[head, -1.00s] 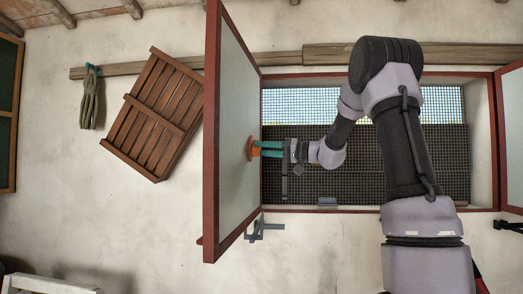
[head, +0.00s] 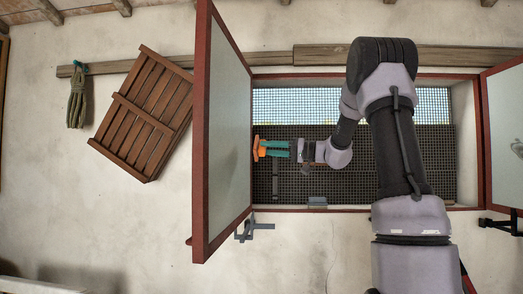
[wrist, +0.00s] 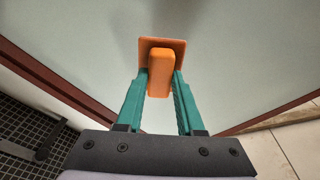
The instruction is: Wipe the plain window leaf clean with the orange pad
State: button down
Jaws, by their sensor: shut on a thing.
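The left window leaf (head: 222,130) stands swung out from the wall, a pale panel in a dark red frame. Its panel also fills most of the wrist view (wrist: 235,65), with a soft shadow beyond the pad and no clear dirt marks. My gripper (head: 268,149) is shut on the orange pad's block handle (wrist: 166,70), one green finger on each side. The orange pad (head: 257,148) is just right of this leaf's hinge-side frame, its flat face toward the panel and apparently apart from it. The right leaf (head: 502,130) is partly in view and bears a dark mark (head: 517,147).
The window opening has a dark mesh (head: 400,150) behind my arm. A small grey block (head: 317,202) lies on the sill. A metal bracket (head: 255,230) sits below the left leaf. A wooden slatted panel (head: 143,112) and a rope bundle (head: 76,98) hang further left.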

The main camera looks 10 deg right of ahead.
jog(key=shift+s+d, duration=0.15)
jog(key=shift+d, duration=0.15)
jog(key=v, duration=0.3)
jog(key=shift+r, duration=0.15)
jog(key=shift+a, duration=0.1)
dwell(0.6)
